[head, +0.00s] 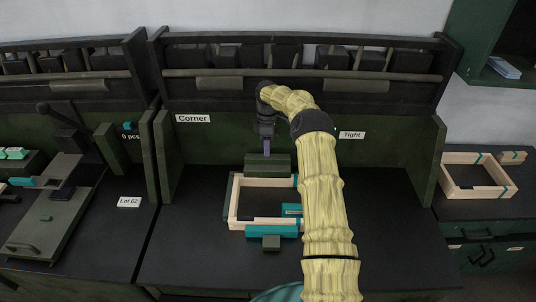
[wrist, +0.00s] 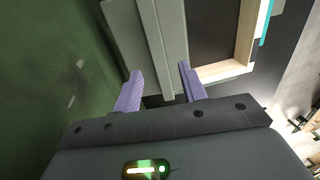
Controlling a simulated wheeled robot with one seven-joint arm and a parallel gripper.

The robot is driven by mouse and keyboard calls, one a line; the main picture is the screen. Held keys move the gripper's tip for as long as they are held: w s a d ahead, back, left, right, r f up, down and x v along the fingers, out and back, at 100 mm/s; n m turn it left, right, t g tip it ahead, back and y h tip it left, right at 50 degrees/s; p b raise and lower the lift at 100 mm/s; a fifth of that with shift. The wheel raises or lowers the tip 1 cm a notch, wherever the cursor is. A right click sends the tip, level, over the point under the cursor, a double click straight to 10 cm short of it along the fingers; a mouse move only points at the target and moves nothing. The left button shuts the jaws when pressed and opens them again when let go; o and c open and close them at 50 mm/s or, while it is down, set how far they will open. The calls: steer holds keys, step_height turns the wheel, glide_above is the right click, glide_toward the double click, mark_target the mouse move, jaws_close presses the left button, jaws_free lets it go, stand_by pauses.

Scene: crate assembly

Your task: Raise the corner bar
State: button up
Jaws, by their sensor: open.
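The corner bar, a grey-green block with a raised ridge (head: 267,165), lies along the back side of a pale wooden crate frame (head: 234,205). In the wrist view the bar (wrist: 122,28) runs away from the camera, with its ridge between my finger tips. My gripper (head: 267,150) is directly above the bar, pointing down. In the wrist view its two purple fingers (wrist: 160,70) are apart with nothing clamped. I cannot tell whether they touch the ridge. My arm hides the right side of the crate frame.
A teal block (head: 264,231) and a small grey-green block (head: 271,243) sit at the frame's front. A dark back panel with "Corner" (head: 193,118) and "Tight" (head: 351,134) labels stands close behind. Another wooden frame (head: 449,176) is on the right counter. The bench left of the frame is clear.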

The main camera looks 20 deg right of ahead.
step_height(320, 180, up, 7)
steer(key=w, duration=0.1)
steer(key=shift+w, duration=0.1)
steer(key=shift+c, duration=0.4)
steer(key=shift+r, duration=0.15)
steer(key=c, duration=0.7)
steer(key=shift+m+t+h, duration=0.3)
steer(key=a+r, duration=0.1)
steer(key=a, duration=0.1)
steer(key=s+a+r, duration=0.1)
steer(key=a, duration=0.3)
steer(key=shift+s+a+r, duration=0.3)
steer(key=shift+a+r, duration=0.05)
steer(key=shift+r, duration=0.05)
jaws_close()
steer(key=s+a+r+m, duration=0.2)
steer(key=s+a+m, duration=0.1)
steer(key=s+a, duration=0.3)
steer(key=s+m+t, duration=0.3)
steer(key=s+m, duration=0.7)
steer(key=s, duration=1.8)
steer(key=shift+a+f, duration=0.15)
